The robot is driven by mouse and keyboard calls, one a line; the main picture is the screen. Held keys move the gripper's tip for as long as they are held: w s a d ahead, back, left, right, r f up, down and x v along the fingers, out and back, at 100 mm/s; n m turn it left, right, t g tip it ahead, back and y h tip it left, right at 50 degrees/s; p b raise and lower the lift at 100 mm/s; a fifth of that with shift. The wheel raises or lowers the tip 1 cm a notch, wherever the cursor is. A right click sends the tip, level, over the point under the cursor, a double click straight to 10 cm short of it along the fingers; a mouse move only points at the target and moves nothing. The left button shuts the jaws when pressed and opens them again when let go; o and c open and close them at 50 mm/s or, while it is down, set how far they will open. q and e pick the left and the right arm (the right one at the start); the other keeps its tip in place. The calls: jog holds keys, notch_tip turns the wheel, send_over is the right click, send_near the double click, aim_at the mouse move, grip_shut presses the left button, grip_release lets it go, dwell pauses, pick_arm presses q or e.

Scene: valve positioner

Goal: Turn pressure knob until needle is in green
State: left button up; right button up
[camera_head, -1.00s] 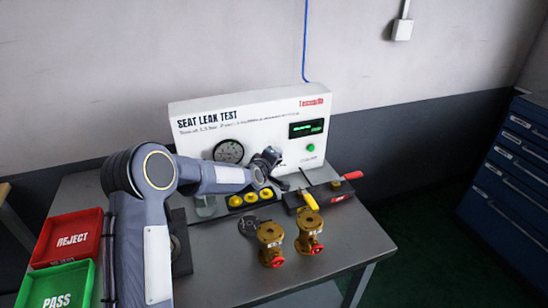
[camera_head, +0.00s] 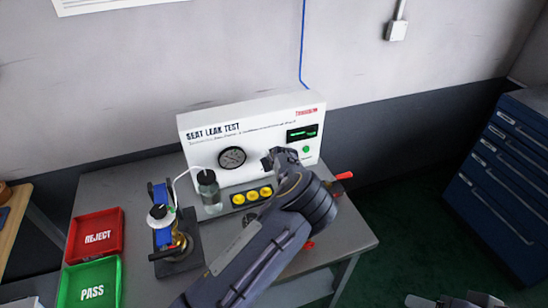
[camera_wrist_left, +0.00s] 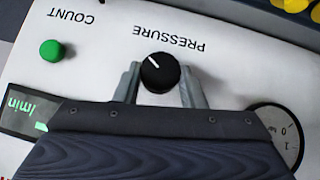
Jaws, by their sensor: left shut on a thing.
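In the wrist view the gauge (camera_wrist_left: 285,128) is partly cut off by my gripper body. My right gripper (camera_head: 458,301) barely shows at the bottom edge.
A valve in a blue-sided fixture (camera_head: 165,225) stands left. Red REJECT (camera_head: 95,215) and green PASS (camera_head: 92,262) trays lie far left. My arm hides the table's middle.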

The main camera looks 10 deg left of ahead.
pick_arm(q)
jog(key=shift+w+d+f+m+g+y+b, duration=0.15)
jog(key=shift+m+g+y+b, duration=0.55)
jog(key=shift+b, duration=0.75)
jog(key=shift+d+m+g+y+b, duration=0.15)
jog(key=shift+m+g+y+b, duration=0.25)
jog(key=shift+y+b, duration=0.9)
jog(key=shift+w+d+f+m+g+y+b, duration=0.15)
jog(key=shift+m+g+y+b, duration=0.4)
jog(key=shift+b, duration=1.1)
jog(key=shift+s+r+y, duration=0.1)
jog(key=shift+y, duration=0.15)
jog(key=o, duration=1)
jog(key=shift+r, duration=0.1)
jog(key=b+v, duration=0.1)
jog(key=v, duration=0.6)
jog(key=shift+s+d+r+b, duration=0.15)
jog(key=shift+d+r+b, duration=0.05)
jog(key=shift+b, duration=0.15)
